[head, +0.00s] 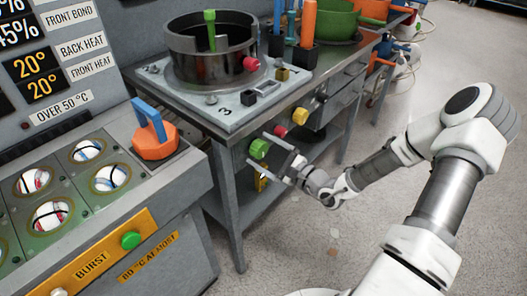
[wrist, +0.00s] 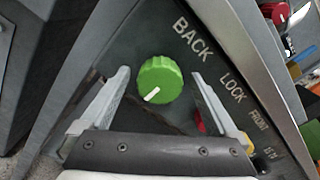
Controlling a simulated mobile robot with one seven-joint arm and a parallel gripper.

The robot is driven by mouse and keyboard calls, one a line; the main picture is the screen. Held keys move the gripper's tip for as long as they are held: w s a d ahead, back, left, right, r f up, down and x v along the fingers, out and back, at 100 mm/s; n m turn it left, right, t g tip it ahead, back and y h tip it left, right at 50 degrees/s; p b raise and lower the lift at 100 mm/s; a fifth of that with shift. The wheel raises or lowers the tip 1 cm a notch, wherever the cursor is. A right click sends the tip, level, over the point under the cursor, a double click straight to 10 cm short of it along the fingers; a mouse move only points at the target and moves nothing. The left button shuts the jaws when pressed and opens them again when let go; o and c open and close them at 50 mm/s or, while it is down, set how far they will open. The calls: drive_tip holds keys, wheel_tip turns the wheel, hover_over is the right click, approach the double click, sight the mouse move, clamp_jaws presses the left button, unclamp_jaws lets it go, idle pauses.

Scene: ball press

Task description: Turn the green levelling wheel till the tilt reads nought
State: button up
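A round green wheel (head: 259,149) with a white pointer mark sits on the front of the grey bench, under the plate marked 3. In the wrist view the green wheel (wrist: 160,80) is near the word BACK, its mark pointing down and left. My gripper (wrist: 161,73) is open, with one finger on each side of the wheel and a visible gap to both. In the head view my gripper (head: 262,151) reaches the wheel from the right. I see no tilt reading that I can make out in either view.
A red knob (head: 280,131) and a yellow knob (head: 300,116) sit along the same bench front, right of the green wheel. A dark round pot (head: 212,66) stands on the plate above. A green button (head: 130,240) is on the console at left. Open floor lies to the right.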

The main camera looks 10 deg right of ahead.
drive_tip(key=c, duration=1.3)
drive_tip(key=shift+r+p, duration=0.1)
drive_tip(key=shift+p, duration=0.25)
drive_tip(key=m+p, duration=0.2)
drive_tip(key=p, duration=0.1)
drive_tip(key=shift+r+m, duration=0.2)
drive_tip(key=shift+m, duration=0.2)
drive_tip(key=m+p, duration=0.4)
drive_tip(key=shift+d+m+p, duration=0.1)
drive_tip(key=shift+m+p, duration=0.2)
drive_tip(key=m+p, duration=0.3)
drive_tip(key=m, duration=0.1)
drive_tip(key=shift+w+d+f, duration=0.1)
drive_tip(key=shift+f+m+p, duration=0.15)
drive_tip(key=shift+m+p, duration=0.6)
drive_tip(key=shift+m, duration=0.95)
